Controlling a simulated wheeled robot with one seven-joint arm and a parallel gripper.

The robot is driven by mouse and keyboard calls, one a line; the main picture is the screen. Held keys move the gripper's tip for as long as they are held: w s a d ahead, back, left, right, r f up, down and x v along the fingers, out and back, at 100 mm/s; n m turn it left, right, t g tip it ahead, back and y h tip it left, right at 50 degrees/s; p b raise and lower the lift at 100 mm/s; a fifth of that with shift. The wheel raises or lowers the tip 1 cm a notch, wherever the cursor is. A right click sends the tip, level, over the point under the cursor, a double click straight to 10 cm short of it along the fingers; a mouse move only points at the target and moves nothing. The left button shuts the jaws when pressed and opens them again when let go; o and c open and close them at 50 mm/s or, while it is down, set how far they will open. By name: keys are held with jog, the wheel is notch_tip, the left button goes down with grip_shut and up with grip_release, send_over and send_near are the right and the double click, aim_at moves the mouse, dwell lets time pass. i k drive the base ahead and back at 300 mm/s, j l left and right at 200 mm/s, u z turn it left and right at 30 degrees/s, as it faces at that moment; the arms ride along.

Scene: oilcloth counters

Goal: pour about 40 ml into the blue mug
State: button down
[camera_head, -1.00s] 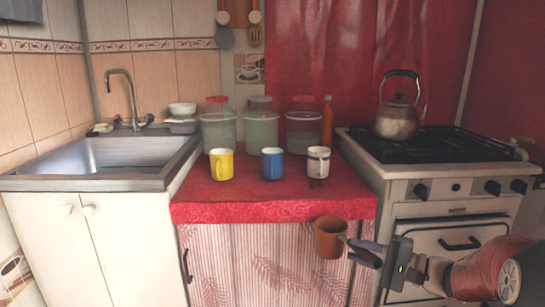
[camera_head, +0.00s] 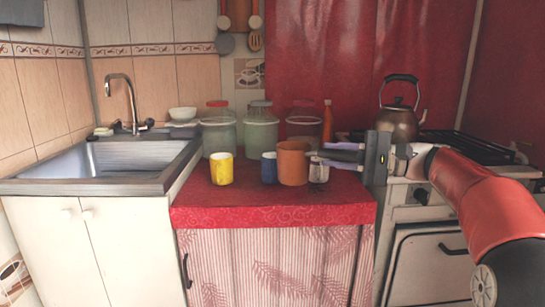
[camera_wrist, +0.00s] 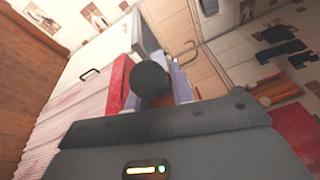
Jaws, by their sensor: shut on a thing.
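My gripper (camera_head: 318,158) is shut on an orange-brown cup (camera_head: 293,163), which looks upright. The cup shows in front of the counter, overlapping the blue mug (camera_head: 267,168) and the white mug (camera_head: 319,174) in the head view. The blue mug's right part is hidden behind the held cup; its left side shows. The gripper fingers cover part of the white mug. A yellow mug (camera_head: 221,169) stands to the left of the blue one. In the wrist view a dark round shape (camera_wrist: 150,78) shows ahead of the gripper. The cup's contents cannot be seen.
Several lidded jars (camera_head: 260,130) and an orange bottle (camera_head: 327,122) stand behind the mugs. The sink (camera_head: 105,160) is at the left; a kettle (camera_head: 398,122) sits on the stove (camera_head: 455,148) at the right. The red cloth (camera_head: 235,205) is bare along the front.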

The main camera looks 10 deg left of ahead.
aim_at(272, 170)
jog(key=i, duration=1)
